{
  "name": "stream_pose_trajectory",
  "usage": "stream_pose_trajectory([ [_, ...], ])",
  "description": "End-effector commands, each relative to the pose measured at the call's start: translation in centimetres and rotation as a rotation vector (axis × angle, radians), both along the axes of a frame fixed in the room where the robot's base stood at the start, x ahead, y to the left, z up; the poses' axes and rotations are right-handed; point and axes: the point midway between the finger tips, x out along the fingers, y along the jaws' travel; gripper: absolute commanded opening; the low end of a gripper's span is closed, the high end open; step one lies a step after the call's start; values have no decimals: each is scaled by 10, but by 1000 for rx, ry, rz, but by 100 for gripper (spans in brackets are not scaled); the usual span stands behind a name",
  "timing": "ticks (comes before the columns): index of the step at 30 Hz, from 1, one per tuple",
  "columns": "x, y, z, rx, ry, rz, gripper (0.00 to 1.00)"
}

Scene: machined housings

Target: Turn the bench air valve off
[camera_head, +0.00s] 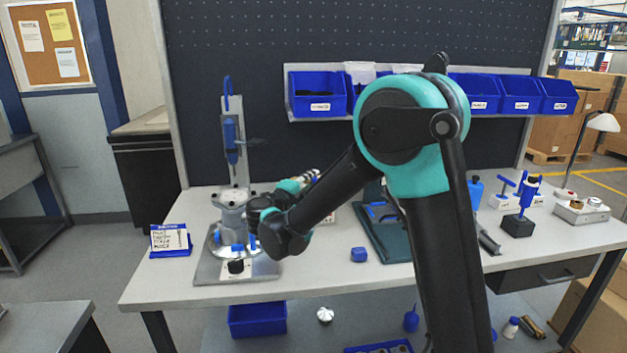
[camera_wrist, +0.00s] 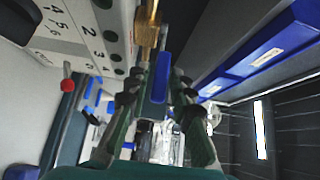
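The bench air valve shows in the wrist view as a brass fitting (camera_wrist: 147,30) with a flat blue lever (camera_wrist: 160,78). The lever extends from the fitting toward my palm, roughly in line with the brass. My gripper (camera_wrist: 159,82) has its two dark fingers on either side of the lever. The fingers stand apart, and a gap seems to show beside the lever; I cannot tell whether either finger touches it. In the head view my gripper (camera_head: 309,177) is small above the back of the bench, and my arm hides much of that area. I cannot make out the valve there.
A white numbered panel (camera_wrist: 80,32) is close on the left in the wrist view. Blue bins (camera_head: 318,92) hang on the back panel. A press-like fixture (camera_head: 232,200) stands left of my gripper.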

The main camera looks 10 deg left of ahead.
Motion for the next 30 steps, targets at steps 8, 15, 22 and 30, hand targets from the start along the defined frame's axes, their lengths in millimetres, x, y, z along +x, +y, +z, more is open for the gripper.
stream_pose_trajectory([
  [8, -53, 23, 0, 0, 0, 5, 22],
  [15, -87, 37, 0, 0, 0, 4, 22],
  [22, -98, 40, 0, 0, 0, 2, 22],
  [30, -97, 40, 0, 0, 0, 2, 15],
])
